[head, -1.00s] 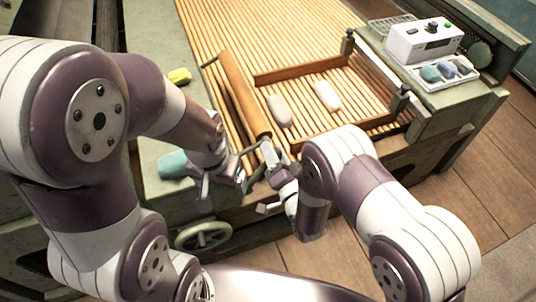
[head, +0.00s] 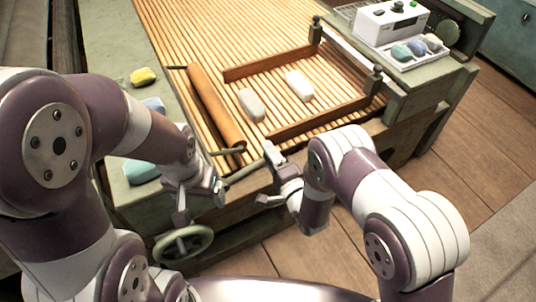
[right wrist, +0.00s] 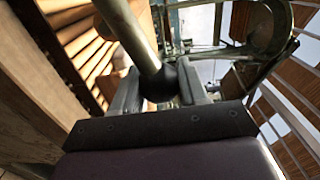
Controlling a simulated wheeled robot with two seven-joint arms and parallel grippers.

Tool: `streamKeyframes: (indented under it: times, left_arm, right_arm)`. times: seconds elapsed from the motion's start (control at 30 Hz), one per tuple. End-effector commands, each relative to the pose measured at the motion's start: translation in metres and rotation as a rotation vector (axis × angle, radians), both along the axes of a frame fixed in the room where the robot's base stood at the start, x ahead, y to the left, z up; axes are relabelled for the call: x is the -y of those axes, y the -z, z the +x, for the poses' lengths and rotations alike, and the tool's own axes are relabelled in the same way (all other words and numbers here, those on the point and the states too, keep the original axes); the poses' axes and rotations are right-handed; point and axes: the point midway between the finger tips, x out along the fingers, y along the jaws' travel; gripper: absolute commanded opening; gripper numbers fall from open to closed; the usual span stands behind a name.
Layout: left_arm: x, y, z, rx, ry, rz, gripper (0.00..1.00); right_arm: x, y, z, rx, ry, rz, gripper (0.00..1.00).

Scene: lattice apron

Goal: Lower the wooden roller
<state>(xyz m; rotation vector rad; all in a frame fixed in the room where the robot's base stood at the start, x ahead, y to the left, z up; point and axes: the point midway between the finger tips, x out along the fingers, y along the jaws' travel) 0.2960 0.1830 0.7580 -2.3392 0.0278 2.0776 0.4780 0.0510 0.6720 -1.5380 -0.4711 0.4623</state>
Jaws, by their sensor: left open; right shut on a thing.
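The wooden roller (head: 214,105), a long brown cylinder, lies along the left side of the slatted bed (head: 185,35) in the head view; whether it touches the slats I cannot tell. A grey-green lever (head: 243,172) slants below its near end. My right gripper (head: 270,157) is shut at the lever's right end. In the right wrist view, the lever (right wrist: 130,30) runs down to a dark round knob (right wrist: 160,82) between the fingers (right wrist: 160,90). My left gripper (head: 218,190) is open by the lever's left part; its fingertips are partly unclear.
A wooden frame (head: 268,67) and two pale rolls (head: 251,104) (head: 299,86) lie on the bed. A handwheel (head: 183,245) stands below my left gripper. A white control box (head: 392,22) is at the back right. Yellow (head: 144,76) and teal pieces (head: 141,172) lie on the left ledge.

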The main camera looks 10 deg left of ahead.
Motion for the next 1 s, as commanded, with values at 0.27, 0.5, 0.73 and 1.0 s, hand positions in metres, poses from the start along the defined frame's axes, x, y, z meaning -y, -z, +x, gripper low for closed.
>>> streamKeyframes:
  times: [0.27,0.5,0.73,1.0]
  left_arm:
    - [0.0000,0.0026,0.0000,0.000,0.000,0.000,0.84]
    - [0.0000,0.0027,0.0000,0.000,0.000,0.000,0.84]
    - [0.0000,0.0027,0.0000,0.000,0.000,0.000,0.84]
    - [0.0000,-0.0002,0.0000,0.000,0.000,0.000,0.84]
  right_arm:
    - [0.0011,0.0042,0.0006,-0.017,0.001,0.023,0.00]
    - [0.0014,0.0052,0.0003,-0.021,0.001,0.023,0.00]
    - [0.0011,0.0050,0.0003,-0.019,0.001,0.022,0.64]
    - [0.0066,0.0039,-0.0076,-0.019,0.001,0.021,0.64]
